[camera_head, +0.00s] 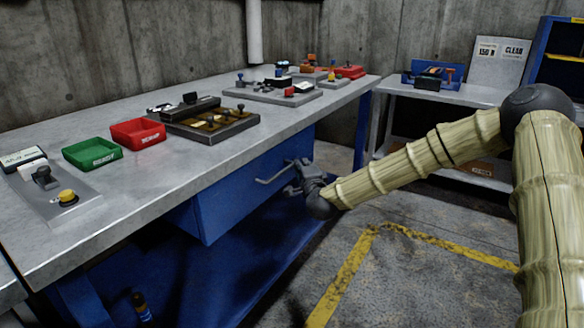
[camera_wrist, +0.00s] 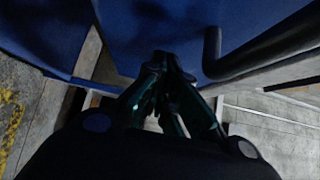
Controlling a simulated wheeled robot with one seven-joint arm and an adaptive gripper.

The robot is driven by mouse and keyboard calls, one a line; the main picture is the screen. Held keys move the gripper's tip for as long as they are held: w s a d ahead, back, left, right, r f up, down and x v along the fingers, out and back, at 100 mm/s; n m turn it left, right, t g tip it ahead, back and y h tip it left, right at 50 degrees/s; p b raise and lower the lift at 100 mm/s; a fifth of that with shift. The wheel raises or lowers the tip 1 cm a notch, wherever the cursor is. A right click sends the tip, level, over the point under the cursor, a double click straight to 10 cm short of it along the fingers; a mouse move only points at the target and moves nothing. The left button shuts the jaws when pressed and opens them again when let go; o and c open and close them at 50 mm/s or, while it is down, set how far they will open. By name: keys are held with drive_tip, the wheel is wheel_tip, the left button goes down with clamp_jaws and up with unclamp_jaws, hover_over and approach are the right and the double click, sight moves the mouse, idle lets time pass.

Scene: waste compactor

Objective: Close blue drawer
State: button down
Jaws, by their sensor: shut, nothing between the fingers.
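The blue drawer (camera_head: 235,195) hangs under the front edge of the metal workbench. Its left side panel shows; how far it stands out from the bench is hard to tell. Its grey bar handle (camera_head: 272,174) runs along the front face. My gripper (camera_head: 296,180) is at the right end of the handle, close to the drawer front. In the wrist view my gripper (camera_wrist: 168,62) is shut with the fingertips together and nothing between them. The blue drawer face (camera_wrist: 150,25) lies ahead, and the dark handle (camera_wrist: 262,55) passes to the right of the fingers. Contact cannot be made out.
The workbench top (camera_head: 150,190) holds a green tray (camera_head: 92,153), a red tray (camera_head: 138,133) and control panels. A lower blue shelf (camera_head: 225,275) is below the drawer. Open floor with yellow lines (camera_head: 345,270) lies to the right, and a second table (camera_head: 470,95) stands behind.

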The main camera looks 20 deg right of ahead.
drive_tip(key=shift+w+a+r, duration=0.1)
drive_tip(key=shift+w+a, duration=0.05)
drive_tip(key=shift+a+r, duration=0.1)
idle(0.3)
